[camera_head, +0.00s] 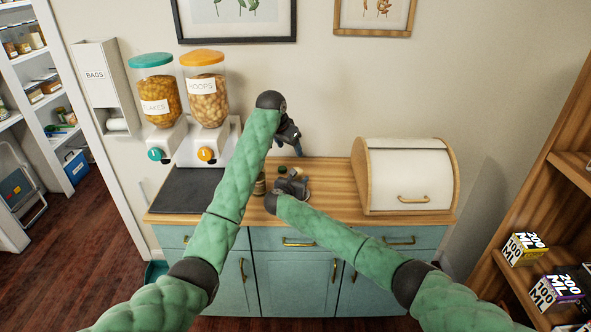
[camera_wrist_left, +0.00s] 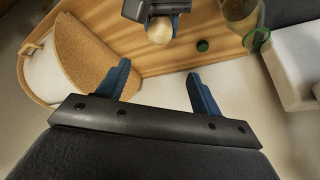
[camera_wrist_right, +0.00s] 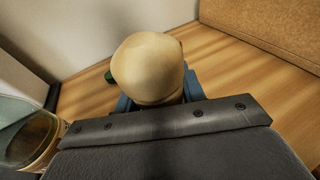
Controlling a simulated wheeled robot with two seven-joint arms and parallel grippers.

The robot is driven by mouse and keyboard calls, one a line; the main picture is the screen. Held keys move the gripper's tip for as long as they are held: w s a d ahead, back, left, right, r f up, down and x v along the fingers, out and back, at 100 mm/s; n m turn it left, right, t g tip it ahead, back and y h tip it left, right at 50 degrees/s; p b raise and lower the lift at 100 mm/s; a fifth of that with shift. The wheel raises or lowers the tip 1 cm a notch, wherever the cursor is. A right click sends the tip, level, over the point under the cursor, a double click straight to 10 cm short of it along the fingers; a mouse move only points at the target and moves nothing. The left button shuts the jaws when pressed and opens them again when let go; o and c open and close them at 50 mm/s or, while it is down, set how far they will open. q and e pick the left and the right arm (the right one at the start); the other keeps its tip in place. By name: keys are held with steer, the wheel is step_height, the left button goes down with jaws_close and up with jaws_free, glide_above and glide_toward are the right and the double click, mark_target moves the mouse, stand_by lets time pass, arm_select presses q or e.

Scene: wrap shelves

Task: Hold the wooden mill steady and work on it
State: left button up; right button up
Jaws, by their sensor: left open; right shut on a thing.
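The wooden mill (camera_wrist_right: 147,68) shows as a pale rounded wooden top in the right wrist view, between the blue fingers of my right gripper (camera_wrist_right: 155,92). In the left wrist view the mill's round top (camera_wrist_left: 160,30) also sits in the right gripper's jaws. The mill's lower body is hidden, and in the head view the right gripper (camera_head: 293,187) covers most of it. My left gripper (camera_wrist_left: 161,86) is open and empty, its fingers spread and apart from the mill. In the head view the left gripper (camera_head: 294,143) is above and behind the right one, near the wall.
A rounded bread box (camera_head: 405,175) stands on the right of the wooden counter (camera_head: 330,185). Two cereal dispensers (camera_head: 155,95) (camera_head: 207,95) stand at the left. A glass bottle (camera_wrist_left: 240,12) and a small green-topped item (camera_wrist_left: 203,45) are close to the mill.

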mark_target(296, 169)
arm_select(q)
steer(key=shift+n+g, duration=0.3)
steer(key=shift+n, duration=0.1)
steer(key=x, duration=1.2)
steer(key=shift+s+a+f, duration=0.25)
steer(key=shift+s+a, duration=0.05)
steer(key=c, duration=1)
